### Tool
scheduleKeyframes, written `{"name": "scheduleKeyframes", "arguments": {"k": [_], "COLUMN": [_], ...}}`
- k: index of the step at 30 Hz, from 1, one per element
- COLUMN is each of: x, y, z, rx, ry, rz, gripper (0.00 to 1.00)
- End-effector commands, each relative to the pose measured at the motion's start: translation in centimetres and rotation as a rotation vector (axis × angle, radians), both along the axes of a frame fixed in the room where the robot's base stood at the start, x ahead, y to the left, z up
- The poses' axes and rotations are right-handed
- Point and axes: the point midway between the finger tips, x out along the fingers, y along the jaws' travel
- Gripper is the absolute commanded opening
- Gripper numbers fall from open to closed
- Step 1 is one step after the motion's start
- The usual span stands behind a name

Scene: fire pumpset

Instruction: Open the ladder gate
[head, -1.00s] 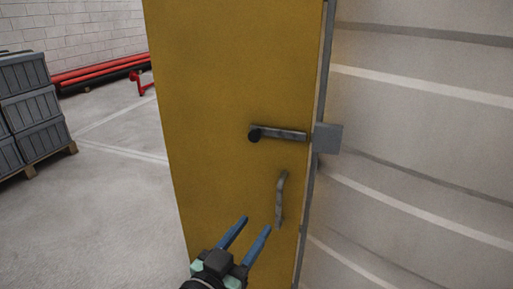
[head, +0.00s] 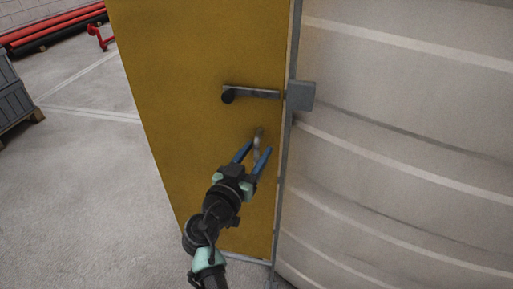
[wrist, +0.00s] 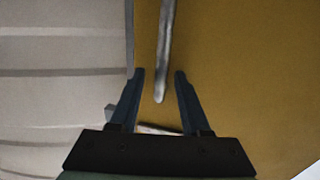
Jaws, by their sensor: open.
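The yellow ladder gate (head: 185,60) stands upright and looks shut against the grey post at its right edge. A grey latch bar with a dark knob (head: 250,93) lies level across the gate and points to a grey catch plate (head: 300,96). Below it is a vertical grey pull handle (head: 257,138), its lower part hidden by my gripper in the head view. My gripper (head: 257,151) has its blue fingers open, at the pull handle. In the wrist view the handle (wrist: 164,60) runs down to between the open fingertips (wrist: 159,73). I cannot tell whether they touch it.
A large pale curved wall with light bands (head: 400,130) fills the right side. Grey crates on a pallet (head: 15,100) stand at the left, with red pipes (head: 50,32) behind. The floor left of the gate is clear.

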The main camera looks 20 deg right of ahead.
Motion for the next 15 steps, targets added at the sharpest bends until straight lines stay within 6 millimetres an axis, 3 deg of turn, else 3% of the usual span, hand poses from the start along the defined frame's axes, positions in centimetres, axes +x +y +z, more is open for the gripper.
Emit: {"name": "scheduleKeyframes", "arguments": {"k": [12,15], "x": [0.55,0.54], "y": [-0.56,-0.55], "z": [0.0,0.0], "rx": [0.001,0.001], "ry": [-0.001,-0.001], "rz": [0.001,0.001], "gripper": [0.47,0.31]}}
